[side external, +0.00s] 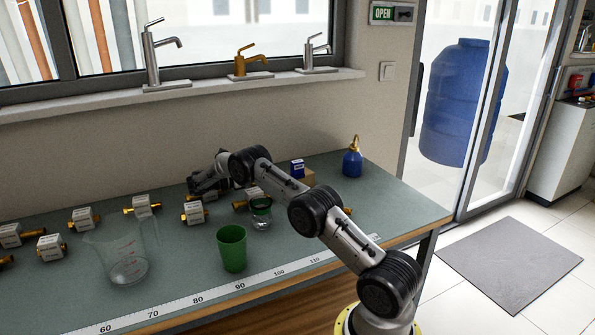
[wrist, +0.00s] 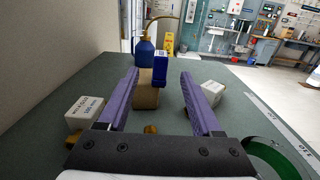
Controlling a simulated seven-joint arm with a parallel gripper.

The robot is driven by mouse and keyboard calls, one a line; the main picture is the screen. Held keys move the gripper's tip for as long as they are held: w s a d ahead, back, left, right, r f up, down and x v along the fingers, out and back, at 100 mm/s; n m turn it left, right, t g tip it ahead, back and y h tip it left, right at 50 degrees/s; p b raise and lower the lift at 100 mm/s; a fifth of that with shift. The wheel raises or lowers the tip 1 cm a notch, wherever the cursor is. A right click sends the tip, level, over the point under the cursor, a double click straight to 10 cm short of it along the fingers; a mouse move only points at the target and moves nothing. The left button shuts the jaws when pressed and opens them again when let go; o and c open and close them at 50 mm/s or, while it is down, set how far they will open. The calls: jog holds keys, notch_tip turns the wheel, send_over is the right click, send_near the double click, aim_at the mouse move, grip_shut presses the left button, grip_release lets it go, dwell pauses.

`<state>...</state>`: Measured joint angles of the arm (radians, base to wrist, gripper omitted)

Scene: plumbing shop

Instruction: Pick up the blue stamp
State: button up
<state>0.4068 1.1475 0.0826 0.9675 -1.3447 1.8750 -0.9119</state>
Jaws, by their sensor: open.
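The blue stamp (side external: 297,169) is a small blue block with a white mark, resting on a brown box (side external: 309,176) near the back right of the bench. In the wrist view the stamp (wrist: 160,69) sits on top of the brown box (wrist: 146,92), straight ahead between my fingers. My gripper (wrist: 160,76) is open and empty, with one purple finger on each side of this line of sight. In the side view my gripper (side external: 206,184) is to the left of the stamp and apart from it, partly hidden by my wrist.
A blue bottle with a brass spout (side external: 352,162) stands behind the stamp. White-labelled brass valves (side external: 194,213) lie along the bench. A green cup (side external: 232,247), a clear beaker (side external: 122,259) and a green-rimmed glass (side external: 261,212) stand nearer the front.

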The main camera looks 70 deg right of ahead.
aim_at(303, 161)
jog(key=x, duration=1.3)
jog(key=shift+s+d+r, duration=0.1)
jog(key=shift+s+r, duration=0.05)
jog(key=shift+s, duration=0.15)
grip_shut()
